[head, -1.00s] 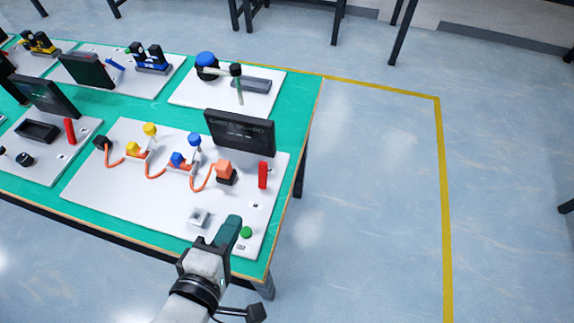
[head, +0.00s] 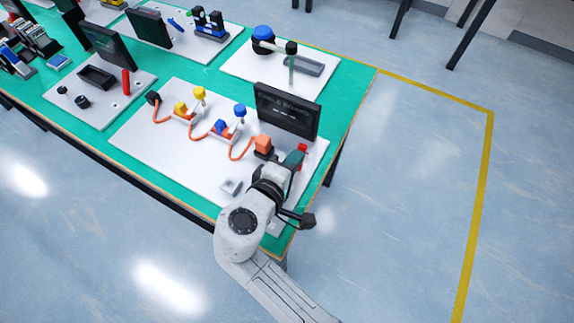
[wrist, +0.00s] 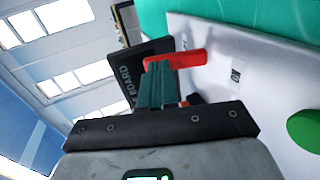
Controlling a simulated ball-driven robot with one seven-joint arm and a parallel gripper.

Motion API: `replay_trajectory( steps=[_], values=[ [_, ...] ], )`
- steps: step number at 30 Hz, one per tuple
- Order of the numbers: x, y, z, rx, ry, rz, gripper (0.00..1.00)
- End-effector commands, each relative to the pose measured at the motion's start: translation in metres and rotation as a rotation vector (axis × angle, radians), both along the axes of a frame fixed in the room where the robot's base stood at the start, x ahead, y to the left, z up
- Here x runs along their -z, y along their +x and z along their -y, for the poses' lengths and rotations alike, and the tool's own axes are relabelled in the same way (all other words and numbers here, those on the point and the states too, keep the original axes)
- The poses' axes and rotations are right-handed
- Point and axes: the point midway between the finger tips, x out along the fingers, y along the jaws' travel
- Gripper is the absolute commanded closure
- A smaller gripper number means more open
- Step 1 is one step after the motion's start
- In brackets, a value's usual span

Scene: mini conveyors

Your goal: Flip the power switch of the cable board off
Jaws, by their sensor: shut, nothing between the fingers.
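The cable board is a white panel (head: 165,132) with orange cables, and it lies on the green table. Its red switch lever (head: 303,148) is at the right side of the panel, mostly hidden behind my gripper (head: 296,157) in the head view. In the wrist view the red lever (wrist: 190,58) sticks out from the white panel (wrist: 255,65), just beyond and across my fingertips (wrist: 158,66). My gripper is shut and empty, with its teal fingers together. I cannot tell whether the fingertips touch the lever.
A dark sign (head: 288,110) stands upright behind the lever; it also shows in the wrist view (wrist: 130,75). An orange plug block (head: 263,145) is left of my gripper. A green button (wrist: 305,130) is on the panel. Other boards stand further back. The floor at the right is clear.

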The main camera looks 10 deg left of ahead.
Motion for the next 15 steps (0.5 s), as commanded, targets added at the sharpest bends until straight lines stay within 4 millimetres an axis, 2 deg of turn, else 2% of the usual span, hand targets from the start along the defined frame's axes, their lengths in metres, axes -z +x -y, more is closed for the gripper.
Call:
replay_trajectory(
  steps=[15],
  values=[
    [-0.0039, 0.0073, 0.0025, 0.001, 0.012, -0.032, 1.0]
  ],
)
